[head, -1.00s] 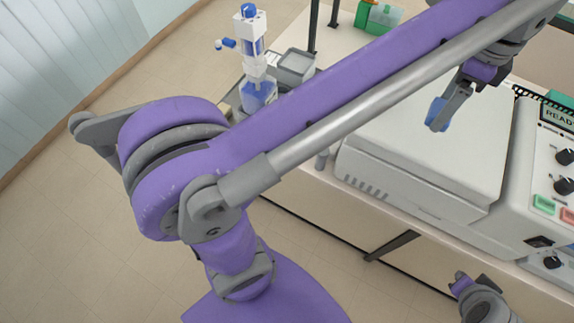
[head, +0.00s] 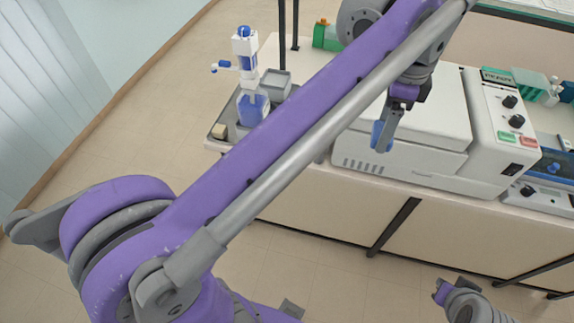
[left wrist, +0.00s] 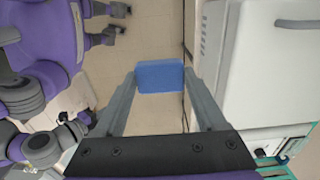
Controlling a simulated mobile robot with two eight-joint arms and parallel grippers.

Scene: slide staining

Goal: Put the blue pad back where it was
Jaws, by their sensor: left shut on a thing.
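The blue pad (head: 377,134) is held at the fingertips of my left gripper (head: 384,138). In the head view it hangs in front of the white machine's front edge. In the left wrist view the pad (left wrist: 160,77) sits between the two grey fingers (left wrist: 160,88), with bare floor behind it and the machine to the right. The fingers touch the pad's sides. Part of my right arm (head: 465,300), with its end, shows low at the right in the head view. Its jaws are not clear.
The white machine (head: 430,110) with knobs and buttons stands on the bench. Left of it, a grey tray (head: 218,132) holds a blue-and-white dispenser (head: 246,70), a grey container (head: 273,84) and a pale block (head: 219,131). A green item (head: 325,36) stands behind. Floor in front is clear.

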